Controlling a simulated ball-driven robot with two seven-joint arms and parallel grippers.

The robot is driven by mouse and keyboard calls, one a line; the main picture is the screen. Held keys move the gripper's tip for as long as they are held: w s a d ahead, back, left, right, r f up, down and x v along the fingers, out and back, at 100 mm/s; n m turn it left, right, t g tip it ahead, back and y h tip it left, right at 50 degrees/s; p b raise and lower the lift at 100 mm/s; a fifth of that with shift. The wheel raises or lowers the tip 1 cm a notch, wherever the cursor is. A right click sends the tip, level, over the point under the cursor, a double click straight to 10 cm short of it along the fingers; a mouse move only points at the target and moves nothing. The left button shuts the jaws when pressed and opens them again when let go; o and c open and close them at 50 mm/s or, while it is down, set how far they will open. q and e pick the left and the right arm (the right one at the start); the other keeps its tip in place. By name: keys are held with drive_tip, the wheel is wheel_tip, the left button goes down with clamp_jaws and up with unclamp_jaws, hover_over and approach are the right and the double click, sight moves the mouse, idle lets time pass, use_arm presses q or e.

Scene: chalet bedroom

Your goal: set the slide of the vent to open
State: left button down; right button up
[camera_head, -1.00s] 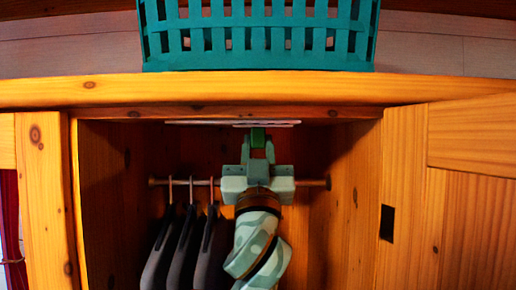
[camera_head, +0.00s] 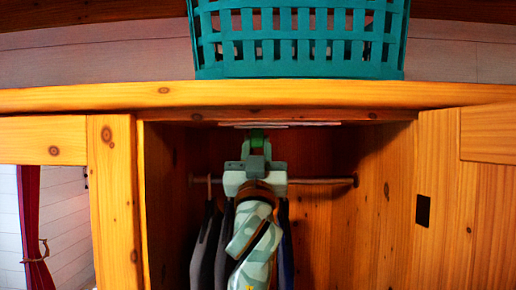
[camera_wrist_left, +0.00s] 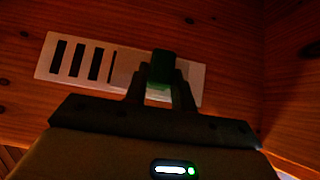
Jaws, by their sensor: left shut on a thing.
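The vent (camera_wrist_left: 44,68) is a pale plate on the wooden ceiling inside the wardrobe. In the head view it shows edge-on as a thin pale strip (camera_head: 312,123). In the left wrist view, three dark open slots show at its left end, and the slide's plain panel (camera_wrist_left: 127,72) covers the part right of them. The slide's green knob (camera_wrist_left: 162,66) sits between the fingers of my left gripper (camera_wrist_left: 161,85), which is shut on it; it also shows in the head view (camera_head: 257,137). The fingers hide part of the slide. My right gripper is not in view.
Below the vent, a clothes rail (camera_head: 322,181) crosses the wardrobe behind my wrist, with several dark garments (camera_head: 207,245) hanging beside my left arm. The open door (camera_head: 445,200) stands at right. A teal basket (camera_head: 300,52) stands on top.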

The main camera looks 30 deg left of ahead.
use_arm(q)
drive_tip(key=shift+a, duration=0.1)
drive_tip(key=c, duration=1.3)
unclamp_jaws()
drive_tip(key=shift+o, duration=0.7)
drive_tip(key=shift+a+f, duration=0.1)
drive_tip(key=shift+a, duration=0.2)
drive_tip(key=shift+s+f, duration=0.1)
drive_tip(key=b+v, duration=0.7)
drive_tip(key=v, duration=0.9)
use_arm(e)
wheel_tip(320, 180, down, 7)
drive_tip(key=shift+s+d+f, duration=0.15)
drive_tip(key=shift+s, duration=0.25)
